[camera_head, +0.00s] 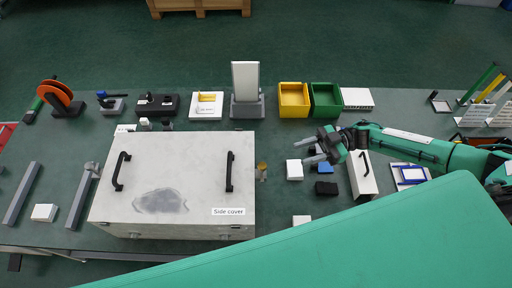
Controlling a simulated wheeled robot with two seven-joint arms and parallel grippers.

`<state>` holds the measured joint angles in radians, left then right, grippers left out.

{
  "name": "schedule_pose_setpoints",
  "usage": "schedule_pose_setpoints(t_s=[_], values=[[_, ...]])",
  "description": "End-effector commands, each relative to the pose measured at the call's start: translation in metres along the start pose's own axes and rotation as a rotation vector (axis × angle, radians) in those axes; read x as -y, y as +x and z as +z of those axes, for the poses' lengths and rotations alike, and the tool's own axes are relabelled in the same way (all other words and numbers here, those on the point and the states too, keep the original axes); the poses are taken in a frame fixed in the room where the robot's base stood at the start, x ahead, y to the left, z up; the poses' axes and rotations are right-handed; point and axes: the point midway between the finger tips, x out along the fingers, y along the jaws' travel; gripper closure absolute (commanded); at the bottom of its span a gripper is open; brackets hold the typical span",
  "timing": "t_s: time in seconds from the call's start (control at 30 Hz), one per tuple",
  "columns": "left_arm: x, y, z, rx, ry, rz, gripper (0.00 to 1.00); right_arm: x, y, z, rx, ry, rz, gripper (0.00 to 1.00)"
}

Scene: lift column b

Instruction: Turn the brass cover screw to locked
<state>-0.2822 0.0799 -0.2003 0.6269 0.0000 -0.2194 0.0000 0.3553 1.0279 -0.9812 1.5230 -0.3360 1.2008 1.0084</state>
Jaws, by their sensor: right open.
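The brass cover screw (262,167) shows small at the right side of a large pale box (190,155) labelled "Side cover". Its exact turn angle is too small to tell. My right gripper (306,151) reaches in from the right, with its fingers pointing left. It is open and empty, to the right of the screw and apart from it. My left gripper does not show.
Small white (294,170) and black blocks (326,188) lie beneath and near my right gripper. Yellow (293,98) and green bins (326,99) stand behind it. The box has two black handles on top. Steel bars (82,197) lie to its left.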

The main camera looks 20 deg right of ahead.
Motion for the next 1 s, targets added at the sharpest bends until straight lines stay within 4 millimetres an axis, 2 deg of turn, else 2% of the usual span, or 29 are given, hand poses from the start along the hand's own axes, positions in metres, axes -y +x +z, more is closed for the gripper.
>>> schedule_pose_setpoints(t_s=[0.17,0.33,0.47,0.57,0.7,0.83,1.0], values=[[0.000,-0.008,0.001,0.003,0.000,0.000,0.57,0.001,0.011,-0.002,-0.001,0.003,-0.004,0.58],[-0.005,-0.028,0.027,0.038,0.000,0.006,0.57,0.001,0.043,-0.006,-0.004,0.001,-0.004,0.58],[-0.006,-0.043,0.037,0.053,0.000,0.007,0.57,0.001,0.072,-0.006,-0.003,0.002,-0.003,0.58],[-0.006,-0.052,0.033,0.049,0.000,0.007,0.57,0.001,0.093,-0.006,-0.002,0.001,-0.002,0.58],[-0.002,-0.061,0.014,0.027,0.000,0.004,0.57,0.001,0.116,-0.004,-0.001,0.002,-0.002,0.58],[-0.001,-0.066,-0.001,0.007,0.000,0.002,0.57,0.000,0.130,-0.002,0.000,0.001,-0.001,0.58],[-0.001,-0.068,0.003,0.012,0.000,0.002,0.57,0.000,0.137,0.000,0.001,0.001,-0.001,0.58]])
